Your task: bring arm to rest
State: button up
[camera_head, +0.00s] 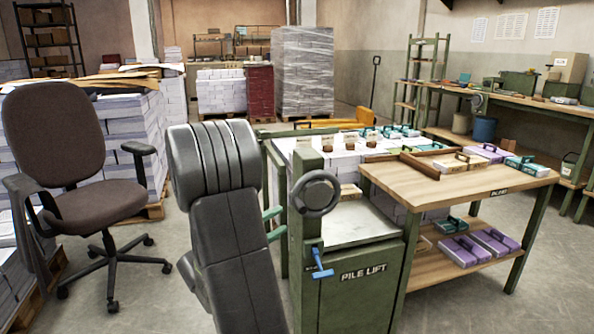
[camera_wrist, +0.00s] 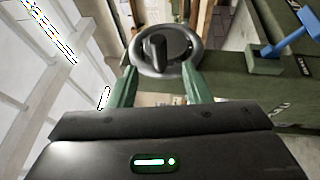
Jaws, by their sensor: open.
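My arm stands in the front middle of the head view, bent, its dark grey links blocking part of the scene behind. A dark handwheel (camera_wrist: 165,48) appears beyond and between the fingertips. I cannot tell how far it is from them.
The pile lift (camera_head: 362,290) has a handwheel (camera_head: 315,194) and a blue lever (camera_head: 320,264) close to my gripper. A wooden table (camera_head: 450,187) with bundles stands right of it. An office chair (camera_head: 65,150) stands left. Floor at the right (camera_head: 550,270) is clear.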

aim_at(299, 204)
jog(key=x, duration=1)
jog(key=shift+w+d+r+b, duration=0.1)
jog(key=shift+d+b, duration=0.05)
jog(key=shift+b, duration=0.25)
jog(key=p+v, duration=0.1)
jog(key=v, duration=1.3)
jog(key=b+x, duration=0.1)
jog(key=x, duration=1.3)
jog(key=shift+d, duration=0.15)
jog(key=shift+r+p, duration=0.4)
jog(key=shift+p, duration=0.8)
jog(key=shift+r+m+g+y+p, duration=0.1)
jog(key=shift+m+g+y+p, duration=0.25)
jog(key=shift+p, duration=0.5)
jog(key=p, duration=0.3)
jog(key=shift+r+g+y, duration=0.2)
jog(key=shift+g+y, duration=0.05)
jog(key=shift+y, duration=0.1)
